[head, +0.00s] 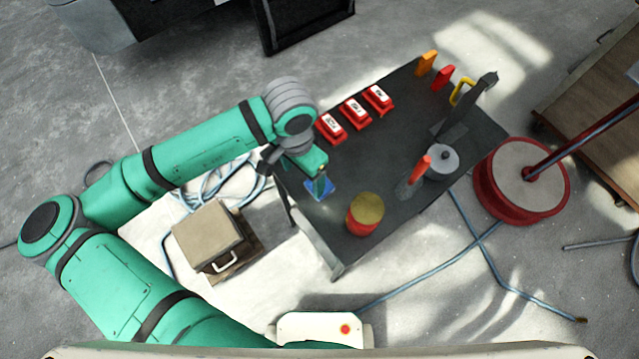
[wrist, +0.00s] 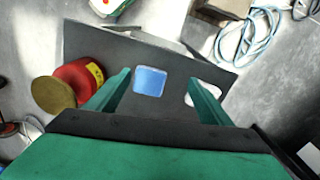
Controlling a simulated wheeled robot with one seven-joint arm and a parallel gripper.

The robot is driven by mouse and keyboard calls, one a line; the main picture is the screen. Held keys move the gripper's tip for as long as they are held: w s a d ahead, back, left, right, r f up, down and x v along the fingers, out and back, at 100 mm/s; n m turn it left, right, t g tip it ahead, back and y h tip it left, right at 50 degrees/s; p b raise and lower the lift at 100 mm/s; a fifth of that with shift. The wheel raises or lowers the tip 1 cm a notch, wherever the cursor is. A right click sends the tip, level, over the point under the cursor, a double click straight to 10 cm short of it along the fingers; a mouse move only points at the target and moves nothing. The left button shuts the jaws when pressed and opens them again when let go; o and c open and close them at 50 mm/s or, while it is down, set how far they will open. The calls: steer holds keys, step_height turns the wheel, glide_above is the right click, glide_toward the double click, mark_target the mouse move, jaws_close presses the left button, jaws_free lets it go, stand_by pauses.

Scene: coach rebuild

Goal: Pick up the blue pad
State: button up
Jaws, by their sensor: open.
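The blue pad (head: 321,188) is a small blue square on the dark table (head: 400,160), near its left front edge in the head view. It also shows in the wrist view (wrist: 150,81), flat on the table and between the lines of my two fingers. My gripper (head: 318,182) is just over the pad and hides part of it in the head view. In the wrist view my green fingers (wrist: 160,90) are spread wide, with nothing between them but the view of the pad. Whether they touch the table I cannot tell.
A red can with a yellow top (head: 365,214) stands close to the right of the pad. Three red blocks with white labels (head: 355,113) lie behind it. A grey pot (head: 441,162) and a red-handled tool (head: 418,171) stand farther right. A light box (head: 207,236) is left of the table.

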steer(key=w+d+r+m, duration=0.1)
steer(key=d+r, duration=0.2)
steer(key=d, duration=0.1)
step_height(320, 180, down, 4)
steer(key=shift+d+f, duration=0.1)
steer(key=shift+d, duration=0.05)
steer(key=shift+f, duration=2.95)
steer(key=c, duration=1.2)
steer(key=shift+r, duration=0.1)
